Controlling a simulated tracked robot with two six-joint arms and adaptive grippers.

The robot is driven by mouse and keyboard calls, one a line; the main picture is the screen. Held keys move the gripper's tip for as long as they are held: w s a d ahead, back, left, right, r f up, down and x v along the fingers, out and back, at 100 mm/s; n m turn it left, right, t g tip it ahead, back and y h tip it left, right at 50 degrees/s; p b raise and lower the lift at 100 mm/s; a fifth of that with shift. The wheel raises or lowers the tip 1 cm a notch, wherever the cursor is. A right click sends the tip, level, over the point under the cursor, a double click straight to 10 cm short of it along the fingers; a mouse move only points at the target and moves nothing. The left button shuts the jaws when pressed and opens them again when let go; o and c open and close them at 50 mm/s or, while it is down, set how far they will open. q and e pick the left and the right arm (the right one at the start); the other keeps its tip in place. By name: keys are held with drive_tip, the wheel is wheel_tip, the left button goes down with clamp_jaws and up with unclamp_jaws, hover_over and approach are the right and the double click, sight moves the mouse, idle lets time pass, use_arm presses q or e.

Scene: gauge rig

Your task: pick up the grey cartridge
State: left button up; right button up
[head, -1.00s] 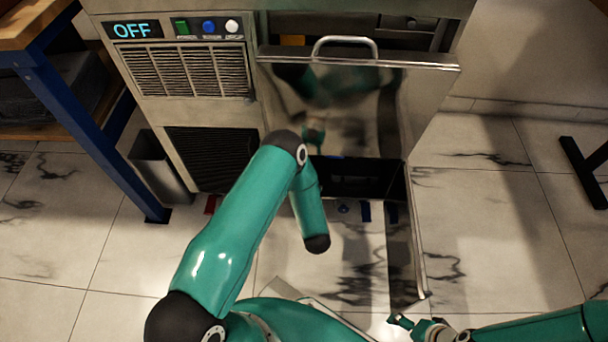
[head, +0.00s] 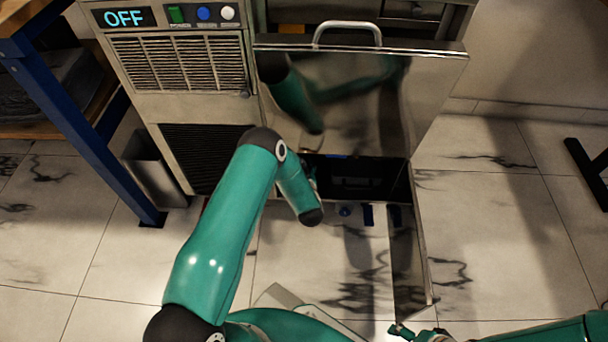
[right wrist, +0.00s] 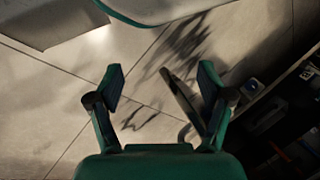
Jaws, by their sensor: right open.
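I cannot make out the grey cartridge in either view. The steel machine has a front panel (head: 360,95) with a bar handle (head: 347,27), and a dark opening (head: 350,180) below it. My left arm (head: 225,225) reaches toward the opening; its gripper is hidden behind the arm. My right gripper (head: 402,330) is low at the front, near the lower end of the steel side wall (head: 410,262). In the right wrist view my right gripper (right wrist: 160,80) is open, with no object held between its fingers.
A display (head: 124,18) reads OFF beside green, blue and white buttons. A grey bin (head: 155,170) stands left of the machine, by a blue-legged bench (head: 85,125). A black stand (head: 587,170) is at the right. Small blue parts (head: 368,214) sit below the opening.

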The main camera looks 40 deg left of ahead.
use_arm(q)
drive_tip(key=c, duration=1.1)
drive_tip(key=shift+r, duration=0.15)
